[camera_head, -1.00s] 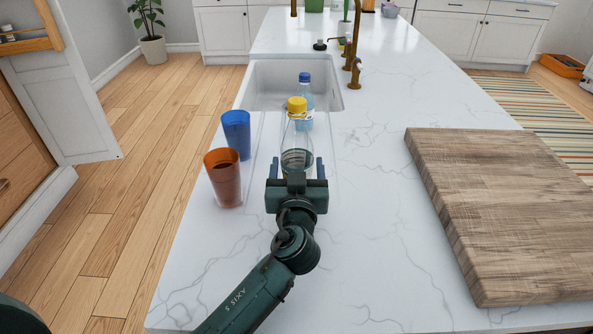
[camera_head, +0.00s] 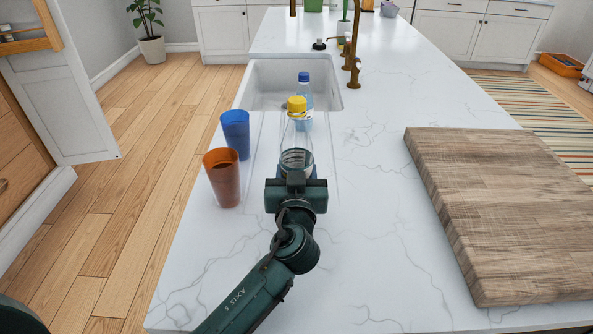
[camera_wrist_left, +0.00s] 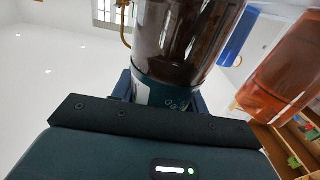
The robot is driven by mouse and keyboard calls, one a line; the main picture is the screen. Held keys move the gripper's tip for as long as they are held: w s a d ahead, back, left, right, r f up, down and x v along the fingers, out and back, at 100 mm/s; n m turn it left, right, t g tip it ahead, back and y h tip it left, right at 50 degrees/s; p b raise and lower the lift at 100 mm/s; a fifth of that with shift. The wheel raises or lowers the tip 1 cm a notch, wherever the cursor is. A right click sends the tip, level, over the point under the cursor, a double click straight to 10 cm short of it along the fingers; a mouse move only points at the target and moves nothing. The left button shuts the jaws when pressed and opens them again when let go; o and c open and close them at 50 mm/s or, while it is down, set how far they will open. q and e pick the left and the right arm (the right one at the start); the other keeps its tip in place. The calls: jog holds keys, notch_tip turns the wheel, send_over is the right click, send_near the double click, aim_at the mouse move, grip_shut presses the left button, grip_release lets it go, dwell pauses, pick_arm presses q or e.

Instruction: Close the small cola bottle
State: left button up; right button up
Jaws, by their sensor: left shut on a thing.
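I cannot tell how tight the cap sits. In the left wrist view the bottle (camera_wrist_left: 185,40) shows dark liquid inside, and its top is out of frame. My left gripper (camera_head: 296,178) is low on the bottle at its near side, shut on it; its fingers (camera_wrist_left: 166,92) show on both sides of the bottle's base in the left wrist view. My right gripper is not in view.
A blue cup (camera_head: 236,132) and an orange cup (camera_head: 222,180) stand left of the bottle. A blue-capped bottle (camera_head: 304,90) is just behind it, by the sink (camera_head: 262,82). A thick wooden board (camera_head: 510,205) lies at right. The counter between is clear.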

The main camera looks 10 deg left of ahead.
aim_at(296, 125)
pick_arm(q)
notch_tip(296, 125, up, 10)
jog(key=shift+r, duration=0.1)
dwell(0.4)
jog(key=o, duration=0.5)
jog(key=c, duration=0.8)
jog(key=shift+o, duration=0.2)
